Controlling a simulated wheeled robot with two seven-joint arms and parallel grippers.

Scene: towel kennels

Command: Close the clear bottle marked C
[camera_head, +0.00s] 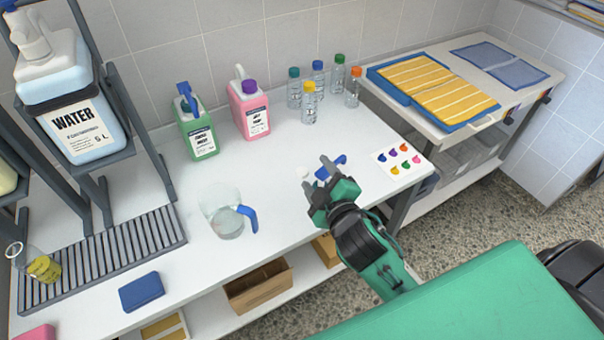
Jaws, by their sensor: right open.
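Several small clear bottles stand upright at the back of the white table, with a teal-capped one (294,92), a blue-capped one (318,80), a green-capped one (338,76), an orange-capped one (353,90) and a yellow-capped one (309,103). Their letters are too small to read, so I cannot tell which is marked C. My right gripper (317,177) is open above the front of the table, apart from the bottles. A blue object (331,166) lies by its fingers, partly hidden. My left gripper is not in view.
A green jug (198,135) and a pink jug (250,112) stand left of the bottles. A clear pitcher (226,219) with a blue handle stands near the front. A card with coloured spots (399,161) lies at the right. A water container (82,125) sits on a rack at left.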

